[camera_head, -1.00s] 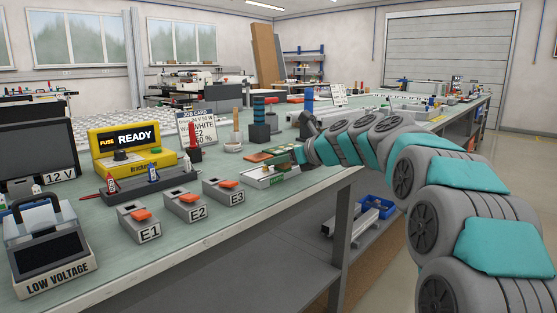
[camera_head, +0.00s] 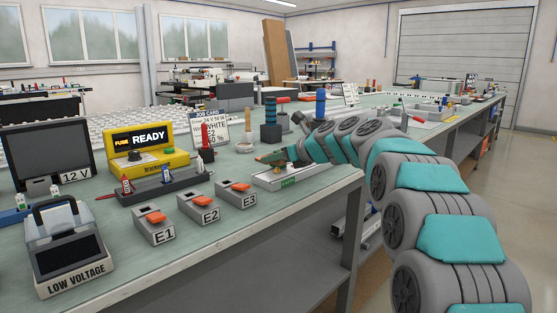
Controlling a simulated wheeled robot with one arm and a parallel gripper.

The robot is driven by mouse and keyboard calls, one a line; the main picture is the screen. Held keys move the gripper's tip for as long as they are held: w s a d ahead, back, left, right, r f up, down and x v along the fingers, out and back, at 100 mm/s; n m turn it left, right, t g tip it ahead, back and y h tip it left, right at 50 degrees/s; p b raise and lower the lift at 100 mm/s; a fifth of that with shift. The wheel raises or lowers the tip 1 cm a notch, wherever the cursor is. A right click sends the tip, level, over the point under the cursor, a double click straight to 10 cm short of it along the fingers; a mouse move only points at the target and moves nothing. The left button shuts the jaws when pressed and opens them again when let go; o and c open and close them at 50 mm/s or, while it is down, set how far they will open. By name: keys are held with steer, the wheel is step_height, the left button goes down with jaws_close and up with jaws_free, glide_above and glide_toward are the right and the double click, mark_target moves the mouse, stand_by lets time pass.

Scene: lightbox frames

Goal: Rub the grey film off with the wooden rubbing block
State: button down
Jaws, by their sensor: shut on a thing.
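My gripper (camera_head: 287,156) is at the end of my grey and teal arm, low over the front right of the bench. It is shut on a small brown and green thing (camera_head: 272,158), too small and covered to name surely. A low pale tray or frame (camera_head: 288,178) with a green mark lies on the bench just below and in front of it. Whether the gripped thing touches this frame cannot be told. I cannot make out the grey film, and no other piece is clearly the wooden rubbing block.
Three grey switch boxes E1 (camera_head: 154,227), E2 (camera_head: 199,208) and E3 (camera_head: 237,193) stand along the bench front. Behind are a yellow READY unit (camera_head: 148,150), a job card (camera_head: 209,130) and a blue and black post (camera_head: 271,122). The bench's front edge (camera_head: 300,215) is close.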

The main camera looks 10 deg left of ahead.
mark_target(283, 163)
steer(key=shift+s+d+f, duration=0.1)
steer(key=shift+s+d, duration=0.6)
steer(key=shift+d, duration=0.15)
steer(key=shift+s+d+f, duration=0.25)
steer(key=shift+s+d, duration=0.15)
steer(key=shift+d, duration=0.15)
steer(key=shift+s+d+r, duration=0.1)
steer(key=shift+s+d, duration=0.7)
steer(key=shift+d, duration=0.25)
steer(key=shift+r, duration=3.2)
steer(key=shift+r, duration=1.5)
